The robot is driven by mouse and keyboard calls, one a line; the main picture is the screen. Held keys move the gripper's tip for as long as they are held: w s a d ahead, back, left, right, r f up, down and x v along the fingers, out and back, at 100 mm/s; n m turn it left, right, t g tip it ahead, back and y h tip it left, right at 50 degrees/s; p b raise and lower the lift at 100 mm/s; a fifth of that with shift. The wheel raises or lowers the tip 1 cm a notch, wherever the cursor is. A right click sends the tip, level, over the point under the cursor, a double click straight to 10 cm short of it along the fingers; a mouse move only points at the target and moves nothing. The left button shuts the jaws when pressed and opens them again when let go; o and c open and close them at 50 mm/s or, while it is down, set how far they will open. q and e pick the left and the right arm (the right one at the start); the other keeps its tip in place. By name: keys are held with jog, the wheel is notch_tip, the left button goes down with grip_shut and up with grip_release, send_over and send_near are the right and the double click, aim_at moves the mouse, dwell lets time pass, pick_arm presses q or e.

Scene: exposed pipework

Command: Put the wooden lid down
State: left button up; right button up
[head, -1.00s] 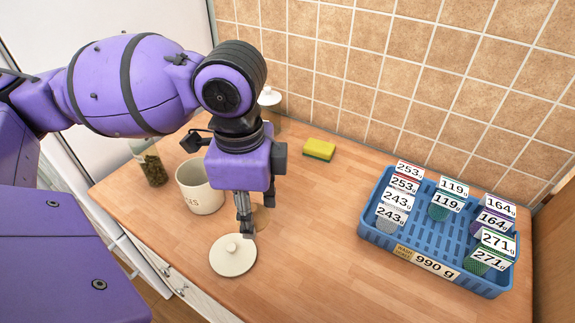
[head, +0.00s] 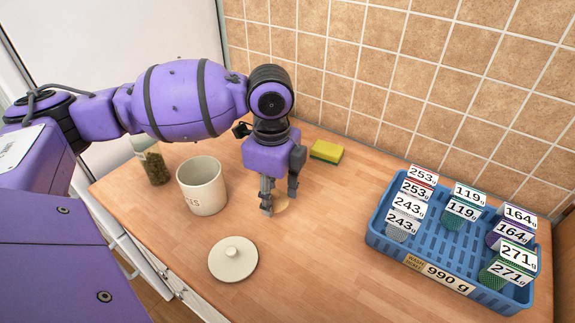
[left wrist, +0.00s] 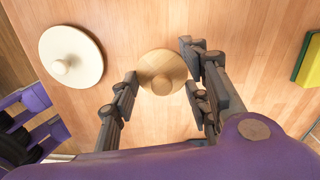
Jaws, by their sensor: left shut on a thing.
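The wooden lid (head: 282,205) is a small round pale disc with a knob, partly hidden behind my fingers in the head view. My left gripper (head: 272,205) points down and is shut on it. In the left wrist view the lid (left wrist: 162,72) sits between the fingertips (left wrist: 163,82), knob towards the camera. It is at or just above the wooden worktop; I cannot tell if it touches. My right gripper is not in view.
A cream lid (head: 233,259) lies on the worktop (head: 310,270) in front. An open cream canister (head: 202,190) and a glass jar (head: 156,167) stand left. A yellow-green sponge (head: 326,151) lies behind; a blue crate (head: 447,258) of labelled items is right. The worktop between is clear.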

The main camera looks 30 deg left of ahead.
aim_at(276, 203)
pick_arm(q)
jog(key=shift+w+f, duration=0.35)
jog(key=shift+f, duration=0.1)
jog(key=f, duration=0.3)
jog(key=shift+w+a+f, duration=0.15)
jog(key=shift+w+f, duration=0.05)
jog(key=shift+f, duration=0.05)
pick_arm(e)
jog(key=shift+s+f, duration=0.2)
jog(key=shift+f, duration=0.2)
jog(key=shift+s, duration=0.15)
pick_arm(q)
jog(key=o, duration=1)
jog(key=shift+f, duration=0.15)
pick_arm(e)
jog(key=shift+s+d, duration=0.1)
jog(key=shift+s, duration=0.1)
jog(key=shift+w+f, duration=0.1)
